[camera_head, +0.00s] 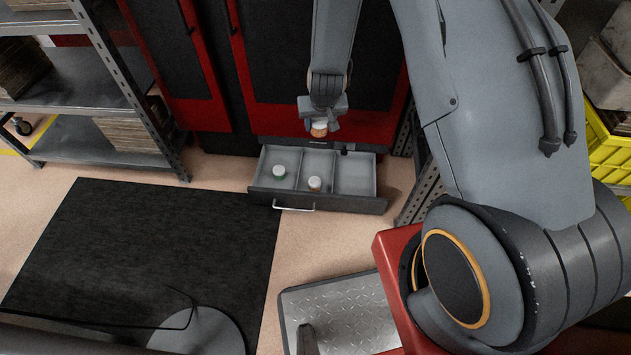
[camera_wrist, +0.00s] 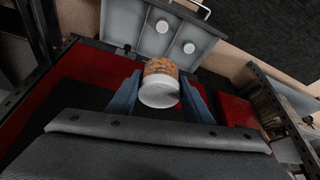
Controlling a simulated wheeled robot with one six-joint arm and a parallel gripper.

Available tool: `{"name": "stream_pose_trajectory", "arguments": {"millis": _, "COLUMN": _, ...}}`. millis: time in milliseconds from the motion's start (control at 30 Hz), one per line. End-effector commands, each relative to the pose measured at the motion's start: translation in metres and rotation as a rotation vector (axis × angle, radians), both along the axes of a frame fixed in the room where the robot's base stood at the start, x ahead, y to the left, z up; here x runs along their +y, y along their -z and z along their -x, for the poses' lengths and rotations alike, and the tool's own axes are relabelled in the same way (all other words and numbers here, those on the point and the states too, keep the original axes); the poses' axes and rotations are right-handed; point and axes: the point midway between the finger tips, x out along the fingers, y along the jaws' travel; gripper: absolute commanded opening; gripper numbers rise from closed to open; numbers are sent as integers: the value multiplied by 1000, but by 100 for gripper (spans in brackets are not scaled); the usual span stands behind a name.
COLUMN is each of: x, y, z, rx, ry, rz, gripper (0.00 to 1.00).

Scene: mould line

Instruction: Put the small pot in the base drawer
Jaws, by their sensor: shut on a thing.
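My gripper (camera_head: 319,122) is shut on a small pot (camera_head: 319,129) with a white lid and an orange-brown patterned body. In the wrist view the pot (camera_wrist: 159,82) sits between the two blue-grey fingers, its white lid toward the camera. In the head view the pot is in front of the red cabinet, above the back edge of the open base drawer (camera_head: 330,203). The grey drawer has three compartments. A white-lidded pot with green (camera_head: 279,171) stands in the left one and a white-lidded pot with orange (camera_head: 314,183) in the middle one. The right compartment looks empty.
A red and black cabinet (camera_head: 205,75) rises behind the drawer. Metal shelving (camera_head: 80,80) stands at the left and a perforated post (camera_head: 422,190) at the drawer's right. A black mat (camera_head: 150,250) and a tread plate (camera_head: 340,310) lie on the floor in front.

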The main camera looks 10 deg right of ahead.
Motion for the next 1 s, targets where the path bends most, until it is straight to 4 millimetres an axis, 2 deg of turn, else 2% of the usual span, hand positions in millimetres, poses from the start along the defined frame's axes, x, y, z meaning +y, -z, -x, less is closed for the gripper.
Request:
{"name": "stream_pose_trajectory", "arguments": {"millis": 33, "x": 4, "y": 24, "z": -10, "rx": 0, "ry": 2, "rz": 0, "gripper": 16}}
{"name": "stream_pose_trajectory", "arguments": {"millis": 500, "x": 36, "y": 159, "z": -70, "rx": -1, "ry": 35, "rz": -1, "gripper": 16}}
{"name": "stream_pose_trajectory", "arguments": {"millis": 1000, "x": 78, "y": 307, "z": -125, "rx": 0, "ry": 63, "rz": 0, "gripper": 16}}
